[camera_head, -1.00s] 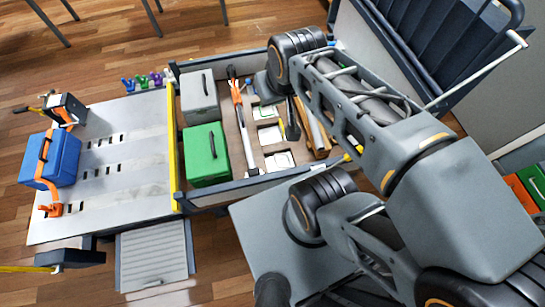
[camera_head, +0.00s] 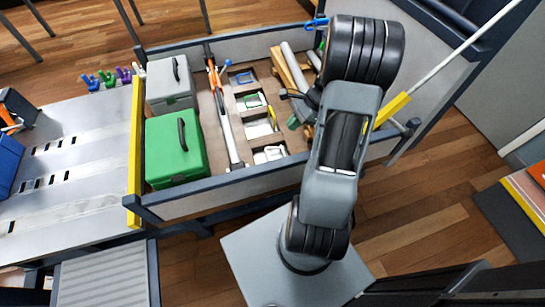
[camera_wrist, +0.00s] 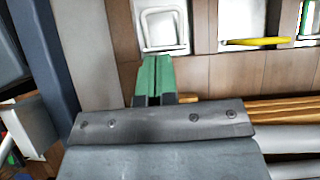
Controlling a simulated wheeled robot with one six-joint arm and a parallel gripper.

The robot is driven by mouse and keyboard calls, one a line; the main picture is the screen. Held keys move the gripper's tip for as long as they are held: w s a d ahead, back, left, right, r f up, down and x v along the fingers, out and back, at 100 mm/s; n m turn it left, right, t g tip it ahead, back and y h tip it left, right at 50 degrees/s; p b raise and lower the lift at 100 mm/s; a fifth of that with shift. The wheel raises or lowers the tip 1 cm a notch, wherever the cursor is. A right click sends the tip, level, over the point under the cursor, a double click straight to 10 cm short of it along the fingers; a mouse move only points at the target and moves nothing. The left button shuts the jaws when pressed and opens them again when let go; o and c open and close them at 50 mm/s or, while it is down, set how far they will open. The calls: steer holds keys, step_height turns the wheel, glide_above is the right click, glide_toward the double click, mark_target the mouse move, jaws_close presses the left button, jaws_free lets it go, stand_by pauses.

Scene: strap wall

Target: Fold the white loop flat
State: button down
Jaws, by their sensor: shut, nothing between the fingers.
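The white loop (camera_wrist: 144,28) is a thin square-cornered bail over a pale recess at the top of the wrist view. In the head view it shows small and pale in the nearest recess (camera_head: 270,153) of the row. I cannot tell whether it lies fully flat or is still tilted. My gripper (camera_wrist: 153,76) has green fingertips pressed together with nothing between them. The tips point at the near edge of the white loop's recess and look apart from the loop. In the head view my gripper (camera_head: 293,122) is partly hidden by my arm.
A yellow loop (camera_wrist: 250,41) and a green loop (camera_wrist: 303,18) sit in neighbouring recesses; a blue loop (camera_head: 243,77) is farther back. A green case (camera_head: 175,150), grey case (camera_head: 170,85) and orange-and-white bar (camera_head: 224,115) lie left. Rolls and wooden strips (camera_head: 290,68) lie behind my arm.

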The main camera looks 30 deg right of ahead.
steer(key=shift+m, duration=0.4)
steer(key=b+x, duration=0.1)
steer(key=x, duration=0.4)
steer(key=b+x, duration=0.1)
steer(key=x, duration=0.4)
steer(key=b+x, duration=0.2)
steer(key=x, duration=0.3)
steer(key=shift+d+f, duration=0.25)
steer(key=shift+d, duration=0.15)
